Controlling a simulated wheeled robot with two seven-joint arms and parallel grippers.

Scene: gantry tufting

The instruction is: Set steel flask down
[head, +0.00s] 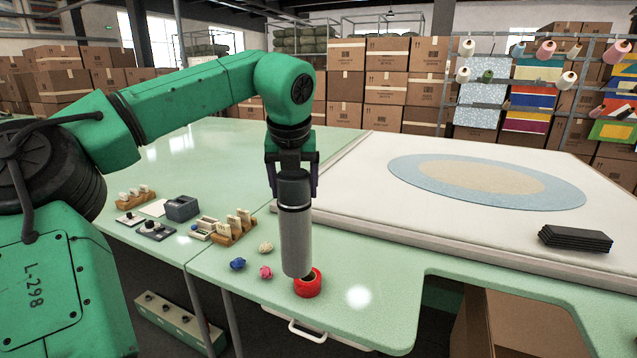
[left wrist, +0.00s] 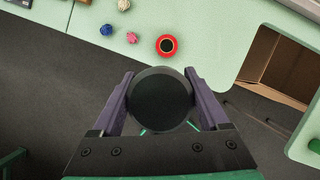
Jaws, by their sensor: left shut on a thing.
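The steel flask (head: 296,240) is a grey cylinder with a black top, upright in the head view. My left gripper (head: 292,185) is shut on its black upper part. In the left wrist view the flask's round black top (left wrist: 160,100) fills the space between the two fingers of my left gripper (left wrist: 160,82), and its body is hidden. A red ring (head: 308,288) lies on the green table just below the flask's lower end, which overlaps it in the head view. I cannot tell whether they touch. The ring (left wrist: 167,46) appears apart from the flask top in the left wrist view.
Blue (head: 238,264), pink (head: 265,272) and cream (head: 265,247) balls lie left of the ring. Wooden racks (head: 234,228) stand farther left. A white tufting frame (head: 345,190) is behind, with dark slabs (head: 575,238) at its right. The green table (head: 390,290) is clear right of the ring.

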